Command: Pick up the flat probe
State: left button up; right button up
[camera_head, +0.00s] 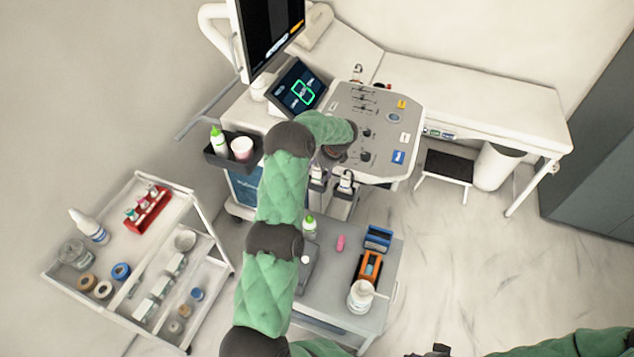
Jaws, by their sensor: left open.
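The ultrasound machine's control panel (375,125) is at the centre, with probes hanging in holders at its front edge. One probe (346,181) has a pale head and a dark body below. A second probe (318,172) hangs to its left, partly hidden by my arm. I cannot tell which is the flat probe. My left gripper (335,155) is open, just above these holders at the panel's front left corner. Its fingertips are mostly hidden by my wrist, and contact cannot be seen. My right gripper is at most a dark bit at the bottom edge.
A grey trolley (325,300) with bottles, a pink item and orange and blue holders stands in front. A white cart (215,250) with supplies is at left. A side tray (218,160) holds a bottle and cup. An exam bed (480,95) is behind right.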

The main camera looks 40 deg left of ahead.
pick_arm(q)
jog(key=shift+x, duration=0.9)
jog(key=c, duration=1.1)
jog(key=shift+r, duration=0.1)
jog(key=shift+c, duration=0.2)
